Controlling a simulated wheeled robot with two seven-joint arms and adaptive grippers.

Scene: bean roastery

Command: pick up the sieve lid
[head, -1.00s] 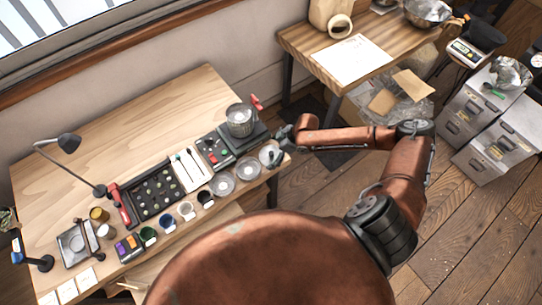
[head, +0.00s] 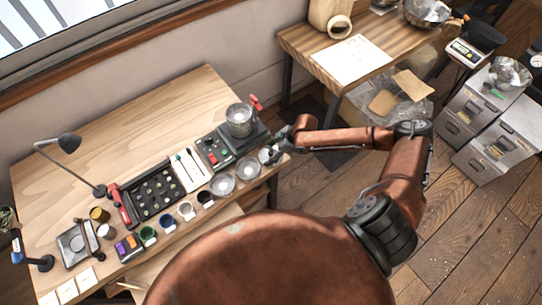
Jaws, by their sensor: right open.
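Three round, shallow metallic pieces lie in a row along the front right edge of the wooden workbench: a left one (head: 222,184), a middle one (head: 248,168) and a right one (head: 265,156). One looks like the sieve lid, but I cannot tell which for certain. A metal sieve stack (head: 239,121) stands on a dark base behind them. My right gripper (head: 271,156) is open, at the right-hand round piece, and partly covers it. Whether the fingers touch it is too small to tell. My left gripper is not in view.
The workbench (head: 160,115) has free wood at the back. A dark sample tray (head: 156,190), small cups and a desk lamp (head: 68,143) stand to the left. A device with coloured buttons (head: 212,150) is just left of the stack. A second table (head: 300,40) stands behind.

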